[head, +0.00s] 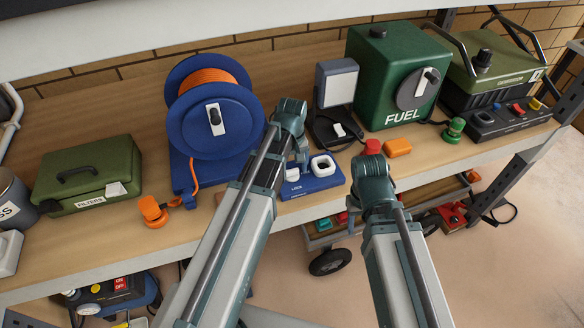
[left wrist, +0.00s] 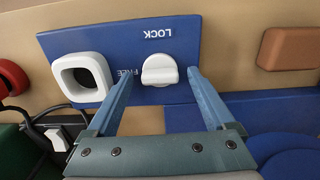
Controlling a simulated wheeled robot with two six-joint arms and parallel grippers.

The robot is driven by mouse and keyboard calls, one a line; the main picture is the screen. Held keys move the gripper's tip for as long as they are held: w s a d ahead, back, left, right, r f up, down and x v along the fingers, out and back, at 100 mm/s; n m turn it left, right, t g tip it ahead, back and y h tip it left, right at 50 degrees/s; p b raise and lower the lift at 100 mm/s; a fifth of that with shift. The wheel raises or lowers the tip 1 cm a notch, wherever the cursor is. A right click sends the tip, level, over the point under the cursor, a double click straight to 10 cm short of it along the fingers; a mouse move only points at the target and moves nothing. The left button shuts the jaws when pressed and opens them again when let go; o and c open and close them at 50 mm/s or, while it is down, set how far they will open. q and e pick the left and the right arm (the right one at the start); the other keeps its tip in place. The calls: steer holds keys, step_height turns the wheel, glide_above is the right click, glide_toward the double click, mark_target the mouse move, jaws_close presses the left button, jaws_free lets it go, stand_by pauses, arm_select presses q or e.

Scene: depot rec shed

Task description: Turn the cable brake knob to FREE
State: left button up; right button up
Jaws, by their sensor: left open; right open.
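The cable brake knob is a white knob (left wrist: 160,70) on a blue panel (left wrist: 60,42) marked LOCK and FREE. In the left wrist view LOCK reads upside down above it and FREE lies to its left. In the head view the panel (head: 318,184) stands on the shelf's front edge, and my left gripper (head: 297,163) is over it, partly hiding the knob. In the left wrist view my open left gripper (left wrist: 159,74) has its fingertips on either side of the knob, with gaps showing. My right gripper (head: 372,155) is beside a red knob, its fingers hard to make out.
A white square ring (head: 323,165) sits on the same panel beside the knob. A blue cable reel (head: 215,130) stands left, a green fuel can (head: 385,75) behind right. An orange block (head: 397,147) lies near my right gripper.

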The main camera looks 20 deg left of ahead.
mark_target(292, 170)
arm_select(q)
step_height(292, 170, up, 14)
steer(key=p, duration=1.3)
steer(key=shift+p, duration=0.35)
steer(key=shift+f, duration=0.15)
steer(key=s+d+f+m+b, duration=0.5)
steer(key=s+f+b, duration=0.2)
steer(key=f+b, duration=0.1)
steer(key=s+d+f+m+y+b, duration=0.1)
steer(key=s+d+f+m+b, duration=0.4)
steer(key=s+f+b, duration=0.2)
steer(key=shift+s+d+f+m+b, duration=0.3)
steer(key=shift+f+m+b, duration=0.1)
steer(key=shift+b, duration=0.1)
